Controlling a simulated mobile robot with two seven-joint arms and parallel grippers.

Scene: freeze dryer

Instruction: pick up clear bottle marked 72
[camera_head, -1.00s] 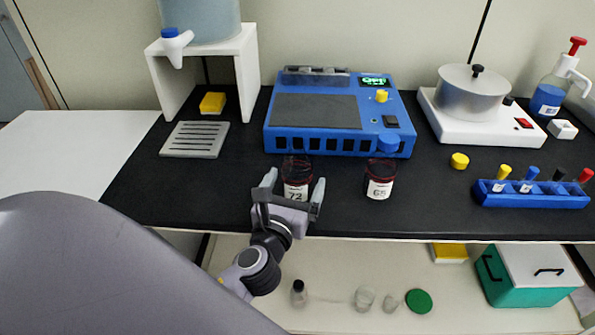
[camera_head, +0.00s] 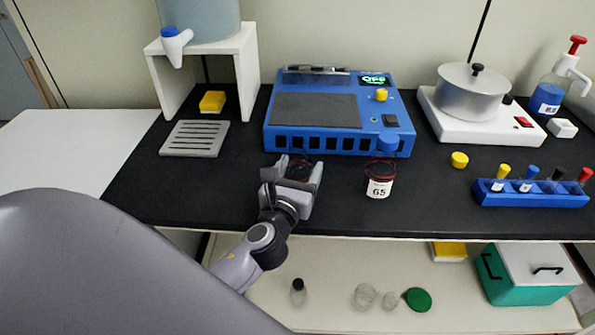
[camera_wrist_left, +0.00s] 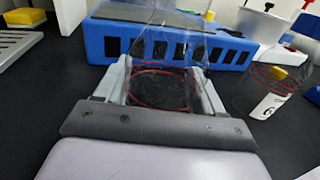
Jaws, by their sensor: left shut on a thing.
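My left gripper (camera_head: 292,178) is at the front of the black bench, below the blue machine in the head view. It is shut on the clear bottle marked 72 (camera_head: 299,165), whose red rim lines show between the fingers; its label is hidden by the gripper. In the left wrist view the clear bottle (camera_wrist_left: 165,88) stands between the two fingers, see-through with red rings. A second clear bottle, marked 65 (camera_head: 380,180), stands to the right, apart from the gripper. My right gripper is not in view.
The blue freeze dryer (camera_head: 340,145) is right behind the held bottle. A slotted grey tray (camera_head: 194,139) lies at left. A blue rack (camera_head: 531,199) with colored caps, a hot plate (camera_head: 455,120) with a pot and a yellow cap (camera_head: 460,160) are at right. A shelf (camera_head: 330,318) lies below.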

